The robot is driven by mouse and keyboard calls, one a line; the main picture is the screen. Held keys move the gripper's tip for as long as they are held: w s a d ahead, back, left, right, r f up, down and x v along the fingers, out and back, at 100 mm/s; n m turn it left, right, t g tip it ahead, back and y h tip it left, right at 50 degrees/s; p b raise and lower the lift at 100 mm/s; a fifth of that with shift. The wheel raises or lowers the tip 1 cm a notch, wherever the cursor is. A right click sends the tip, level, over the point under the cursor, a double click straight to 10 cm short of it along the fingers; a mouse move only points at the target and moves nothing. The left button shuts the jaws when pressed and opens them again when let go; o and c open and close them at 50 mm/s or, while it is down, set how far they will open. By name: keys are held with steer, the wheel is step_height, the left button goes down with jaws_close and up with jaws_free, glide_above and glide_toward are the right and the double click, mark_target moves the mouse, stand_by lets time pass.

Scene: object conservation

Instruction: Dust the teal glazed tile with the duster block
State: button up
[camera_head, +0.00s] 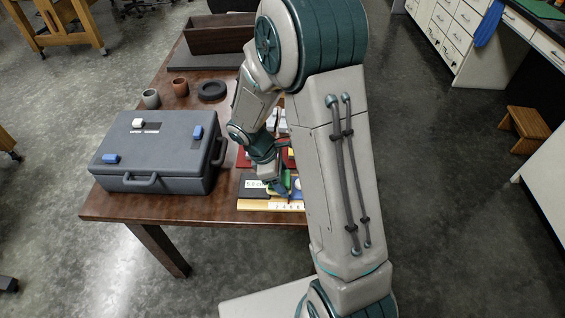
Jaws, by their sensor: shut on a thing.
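My gripper (277,181) is low over the front right of the wooden table, largely hidden by my own arm. It is shut on a small block, which I take for the duster block; its outline is unclear. Small green and blue patches show around the fingertips. I cannot tell which of them is the teal glazed tile, or whether the block touches it. Flat coloured pieces lie around the gripper: a dark one with a pale label (254,188), a red one (243,156) and a light wooden strip (262,205) at the table's front edge.
A grey case (160,182) with handles and blue latches stands left of the gripper. Two small cups (151,98) (180,87), a dark ring (212,91) and an open wooden box (215,36) stand farther back. My arm covers the table's right side.

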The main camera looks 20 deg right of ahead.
steer(key=shift+r+p, duration=1.95)
steer(key=shift+r, duration=0.75)
